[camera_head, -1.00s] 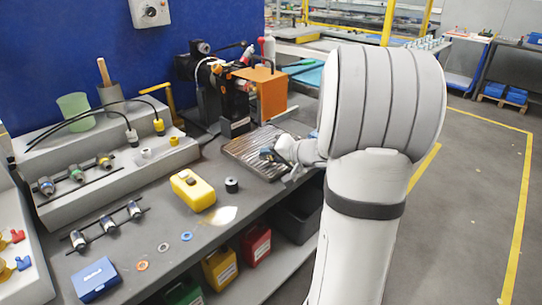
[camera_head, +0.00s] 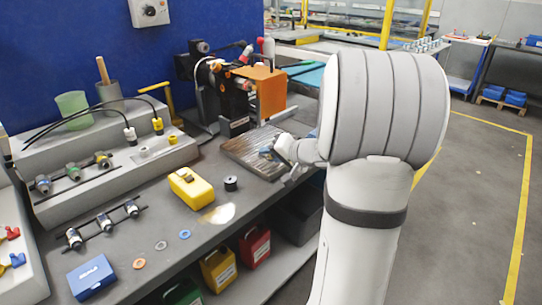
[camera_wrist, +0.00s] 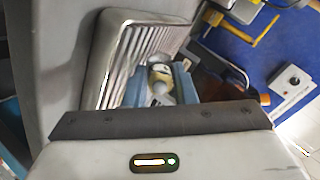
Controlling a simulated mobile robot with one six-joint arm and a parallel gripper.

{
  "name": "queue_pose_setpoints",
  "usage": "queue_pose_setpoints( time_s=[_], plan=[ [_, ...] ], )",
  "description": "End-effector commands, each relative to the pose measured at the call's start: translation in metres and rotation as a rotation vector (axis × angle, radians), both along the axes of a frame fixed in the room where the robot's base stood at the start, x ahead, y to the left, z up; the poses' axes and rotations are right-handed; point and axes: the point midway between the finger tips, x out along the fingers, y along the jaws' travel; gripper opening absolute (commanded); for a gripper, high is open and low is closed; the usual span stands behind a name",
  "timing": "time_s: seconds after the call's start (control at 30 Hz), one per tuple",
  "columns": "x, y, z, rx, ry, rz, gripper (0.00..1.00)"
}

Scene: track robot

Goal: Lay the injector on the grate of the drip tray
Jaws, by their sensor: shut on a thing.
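The injector (camera_wrist: 160,72) shows in the wrist view as a short pale body with a dark part, held between the two blue fingers of my gripper (camera_wrist: 161,84). My gripper is shut on it. The drip tray (camera_wrist: 103,74) is a metal tray with a ribbed grate, just behind and left of the fingers in that view. In the head view the drip tray (camera_head: 240,152) lies on the bench and my gripper (camera_head: 268,151) is over its right part. The injector cannot be made out there. Whether it touches the grate cannot be told.
A black test machine with an orange block (camera_head: 262,92) stands behind the tray. A yellow case (camera_head: 192,188) and a black cylinder (camera_head: 231,183) sit in front-left of it. A stepped grey rack (camera_head: 95,178) holds several parts at left.

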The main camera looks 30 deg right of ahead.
Motion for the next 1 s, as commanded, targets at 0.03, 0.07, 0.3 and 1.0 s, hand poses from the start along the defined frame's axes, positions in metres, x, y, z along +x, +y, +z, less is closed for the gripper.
queue_pose_setpoints(
  time_s=[0.03,0.07,0.3,1.0],
  plan=[
    [-0.004,0.001,-0.016,0.004,0.03,0.0,0.0],
    [-0.004,0.001,-0.016,0.004,0.03,0.0,0.0],
    [-0.004,0.001,-0.016,0.004,0.03,0.0,0.27],
    [-0.063,-0.021,0.028,-0.001,0.003,-0.003,0.5]
  ],
)
